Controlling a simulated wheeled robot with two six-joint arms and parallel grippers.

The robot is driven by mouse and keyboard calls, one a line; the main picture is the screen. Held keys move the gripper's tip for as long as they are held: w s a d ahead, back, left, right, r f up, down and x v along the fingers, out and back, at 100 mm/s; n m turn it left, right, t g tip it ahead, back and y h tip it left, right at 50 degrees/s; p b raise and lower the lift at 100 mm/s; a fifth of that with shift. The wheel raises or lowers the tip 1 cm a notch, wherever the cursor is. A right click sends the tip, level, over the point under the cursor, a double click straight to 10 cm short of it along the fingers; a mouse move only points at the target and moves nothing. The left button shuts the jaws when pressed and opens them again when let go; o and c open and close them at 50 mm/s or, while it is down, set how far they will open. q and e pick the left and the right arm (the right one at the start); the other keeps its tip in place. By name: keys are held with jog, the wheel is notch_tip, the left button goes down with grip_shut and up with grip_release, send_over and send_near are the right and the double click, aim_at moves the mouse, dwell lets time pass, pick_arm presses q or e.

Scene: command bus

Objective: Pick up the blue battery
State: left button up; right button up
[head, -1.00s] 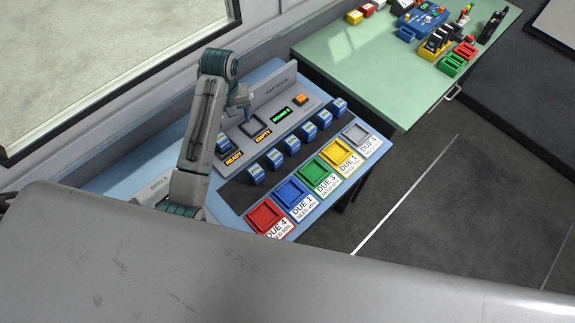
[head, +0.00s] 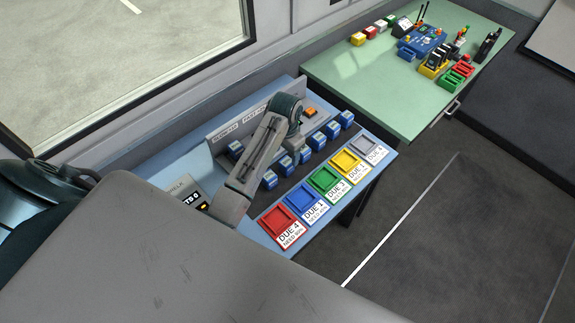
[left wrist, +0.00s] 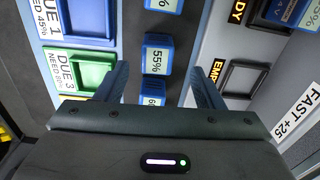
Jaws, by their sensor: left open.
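Several alike blue batteries stand in a row on the dark strip of the console; one at the near end (head: 270,180) shows clearly. In the left wrist view, a battery marked 55% (left wrist: 157,58) is ahead of my open left gripper (left wrist: 162,78), roughly in line with the gap between its fingers. Other batteries show above it (left wrist: 163,4) and below it (left wrist: 153,88). Whether the fingers reach beside the battery I cannot tell. In the head view my left arm hides the gripper's tips and part of the row. My right gripper is not in view.
Coloured trays with labels, such as the red tray (head: 268,221) and green tray (head: 311,182), line the console's front. Another battery (head: 236,148) sits in the ready bay behind the row. An empty bay (left wrist: 243,78) is close. A green table (head: 340,85) stands at the back right.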

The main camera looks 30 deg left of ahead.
aim_at(287, 162)
pick_arm(q)
jog(key=shift+s+d+f+p, duration=0.15)
jog(key=shift+f+p, duration=0.7)
jog(key=shift+f, duration=0.1)
notch_tip(287, 162, down, 2)
jog(key=shift+f, duration=0.15)
jog(key=shift+f+p, duration=0.25)
jog(key=shift+p, duration=0.05)
jog(key=shift+f, duration=0.1)
jog(key=shift+c, duration=0.4)
jog(key=c, duration=1.1)
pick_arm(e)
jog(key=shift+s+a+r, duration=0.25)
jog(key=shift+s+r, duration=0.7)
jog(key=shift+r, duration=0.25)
